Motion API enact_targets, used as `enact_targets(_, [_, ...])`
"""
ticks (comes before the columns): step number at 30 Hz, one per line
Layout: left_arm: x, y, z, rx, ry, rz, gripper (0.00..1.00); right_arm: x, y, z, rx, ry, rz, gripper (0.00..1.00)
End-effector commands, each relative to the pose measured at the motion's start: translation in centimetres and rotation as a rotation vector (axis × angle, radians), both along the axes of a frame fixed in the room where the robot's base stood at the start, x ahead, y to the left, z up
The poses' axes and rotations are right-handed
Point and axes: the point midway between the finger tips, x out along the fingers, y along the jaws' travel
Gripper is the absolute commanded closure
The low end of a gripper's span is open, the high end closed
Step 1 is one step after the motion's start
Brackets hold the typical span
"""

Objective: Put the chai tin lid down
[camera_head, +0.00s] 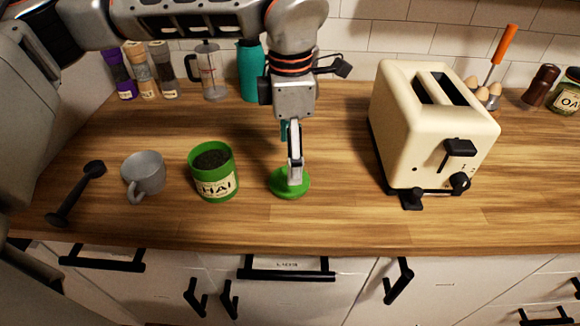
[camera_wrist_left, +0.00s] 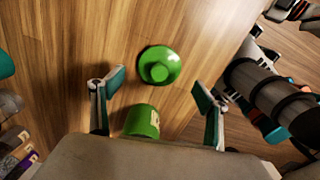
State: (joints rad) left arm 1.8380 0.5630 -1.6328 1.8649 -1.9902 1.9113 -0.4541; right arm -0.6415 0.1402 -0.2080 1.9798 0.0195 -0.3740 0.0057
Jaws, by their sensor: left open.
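The green chai tin lid (camera_head: 288,186) lies on the wooden counter with its round knob up, right of the tin. My left gripper (camera_head: 294,176) is just above it, pointing down. In the left wrist view the gripper (camera_wrist_left: 157,86) is open with its fingers wide apart and nothing between them; the lid (camera_wrist_left: 160,66) shows whole, a little beyond the fingertips and apart from them. The green chai tin (camera_head: 214,174) stands upright and open, with dark contents; part of it also shows in the left wrist view (camera_wrist_left: 142,121).
A grey mug (camera_head: 144,176) and a black tamper-like tool (camera_head: 76,194) are left of the tin. A cream toaster (camera_head: 430,130) stands to the right. Spice jars, a French press (camera_head: 209,70) and a teal bottle (camera_head: 251,72) line the back. The counter's front is clear.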

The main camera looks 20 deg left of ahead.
Motion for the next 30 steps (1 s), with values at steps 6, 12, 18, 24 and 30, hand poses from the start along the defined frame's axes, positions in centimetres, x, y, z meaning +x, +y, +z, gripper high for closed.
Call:
enact_targets(6, [0.0, 0.0, 4.1, 0.0, -0.003, 0.001, 0.25, 0.0, 0.1, 0.2, 0.004, 0.0, 0.0, 0.6])
enact_targets(12, [0.0, 0.0, 5.8, 0.001, 0.0, 0.0, 0.25, -0.2, 0.2, 0.1, 0.005, 0.004, 0.0, 0.6])
enact_targets(18, [0.0, 0.0, 6.0, 0.0, 0.001, 0.0, 0.25, -0.3, 0.2, 0.0, 0.005, 0.006, 0.001, 0.6])
enact_targets(24, [0.0, 0.0, 6.0, 0.0, 0.001, 0.0, 0.25, -0.3, 0.2, 0.0, 0.005, 0.007, 0.001, 0.6])
enact_targets(30, [0.0, 0.0, 6.0, 0.001, 0.0, 0.0, 0.25, -0.3, 0.2, 0.0, 0.005, 0.007, 0.001, 0.6])
